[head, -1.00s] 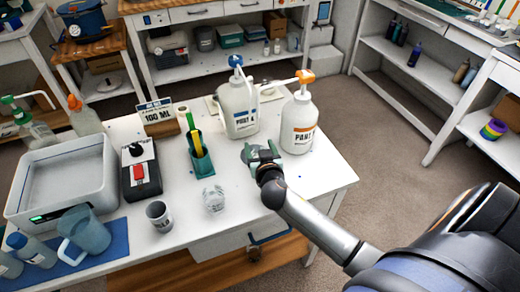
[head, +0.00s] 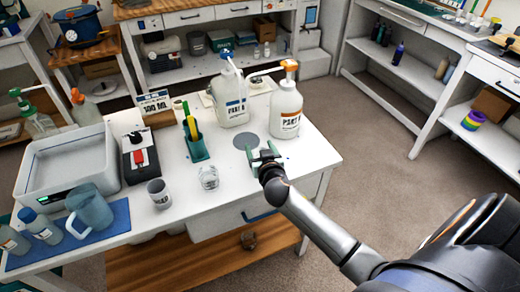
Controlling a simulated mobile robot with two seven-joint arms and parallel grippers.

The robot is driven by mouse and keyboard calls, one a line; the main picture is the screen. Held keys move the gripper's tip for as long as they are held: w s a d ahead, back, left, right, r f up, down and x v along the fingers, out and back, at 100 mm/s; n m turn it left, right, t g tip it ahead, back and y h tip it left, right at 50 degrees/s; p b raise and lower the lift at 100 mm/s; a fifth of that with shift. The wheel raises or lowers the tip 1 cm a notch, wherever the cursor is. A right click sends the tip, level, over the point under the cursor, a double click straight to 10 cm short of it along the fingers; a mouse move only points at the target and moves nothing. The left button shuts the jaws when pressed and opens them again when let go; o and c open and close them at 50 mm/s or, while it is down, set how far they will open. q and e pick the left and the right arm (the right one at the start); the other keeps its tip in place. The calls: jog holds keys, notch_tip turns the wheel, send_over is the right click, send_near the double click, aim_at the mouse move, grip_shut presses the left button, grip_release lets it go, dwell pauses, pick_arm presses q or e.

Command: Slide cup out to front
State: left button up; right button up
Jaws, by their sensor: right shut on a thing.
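My right gripper (head: 264,155) reaches in from the lower right, low over the white table in front of the two pump bottles. Its green fingers are closed around a cup that is barely visible between them. A round grey disc (head: 246,141) lies bare on the table just behind and left of the gripper. The white Part A bottle (head: 231,98) with a blue pump stands behind the disc. The other white bottle (head: 286,110), with an orange pump, stands behind and right of the gripper. My left gripper is not in view.
A clear cup (head: 208,178) and a grey mug (head: 158,193) stand left of the gripper. A green holder (head: 197,148) with upright sticks stands behind the clear cup. The table's front edge (head: 290,183) is close to the gripper, with clear surface between.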

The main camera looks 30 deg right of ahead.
jog(key=shift+s, duration=0.2)
jog(key=o, duration=1.3)
jog(key=v, duration=1.2)
jog(key=shift+s, duration=0.2)
jog(key=shift+r, duration=0.1)
jog(key=s+a+f+n+g+y+p, duration=0.2)
jog(key=s+a+f+n+g+y, duration=0.2)
jog(key=s+a+f, duration=0.8)
notch_tip(320, 180, down, 4)
jog(key=s+n+y, duration=0.2)
jog(key=s+y, duration=0.1)
jog(key=shift+y, duration=0.3)
